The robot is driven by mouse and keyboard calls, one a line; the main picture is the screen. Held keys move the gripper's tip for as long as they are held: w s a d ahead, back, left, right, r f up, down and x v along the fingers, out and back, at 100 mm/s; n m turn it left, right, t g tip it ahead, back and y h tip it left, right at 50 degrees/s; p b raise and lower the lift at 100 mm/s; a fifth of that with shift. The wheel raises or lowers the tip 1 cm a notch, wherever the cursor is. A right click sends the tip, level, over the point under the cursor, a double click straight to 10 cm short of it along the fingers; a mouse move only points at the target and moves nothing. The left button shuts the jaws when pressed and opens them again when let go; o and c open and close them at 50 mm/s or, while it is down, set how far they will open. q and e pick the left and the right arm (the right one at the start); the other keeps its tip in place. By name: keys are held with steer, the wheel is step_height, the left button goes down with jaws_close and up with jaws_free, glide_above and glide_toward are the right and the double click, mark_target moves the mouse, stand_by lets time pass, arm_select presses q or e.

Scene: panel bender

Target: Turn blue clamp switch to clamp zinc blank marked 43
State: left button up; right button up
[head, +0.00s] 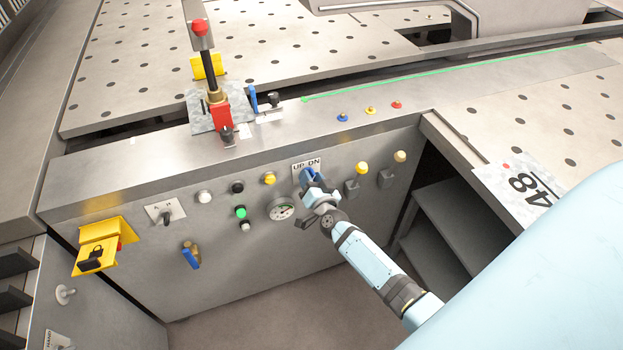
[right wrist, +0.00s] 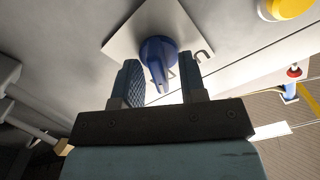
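The blue clamp switch (head: 307,175) sits on a white plate marked UP DN on the front panel. In the right wrist view, its blue knob (right wrist: 157,52) shows with its handle pointing down between the fingers. My right gripper (head: 314,188) is at the switch. Its fingers (right wrist: 160,76) are apart, one on each side of the handle, with gaps visible; contact cannot be told. My left gripper is not in view.
A yellow lockout box (head: 101,245) and blue valve handle (head: 191,257) are further left. A red-topped lever (head: 208,75) stands on the ledge.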

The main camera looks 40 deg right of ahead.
steer(key=v, duration=1.4)
steer(key=shift+w, duration=0.15)
stand_by(1.0)
steer(key=s+a+r+n+g+y+p, duration=0.2)
steer(key=s+a+n+g+y+p, duration=0.1)
steer(key=s+a+n+p, duration=0.1)
steer(key=s+a+r+n+g+y+p, duration=0.3)
steer(key=s+a+n+y+p, duration=0.1)
steer(key=s+a+n, duration=0.3)
steer(key=s+a+p, duration=0.1)
steer(key=a, duration=0.1)
steer(key=shift+s+a, duration=0.3)
steer(key=shift+r, duration=0.15)
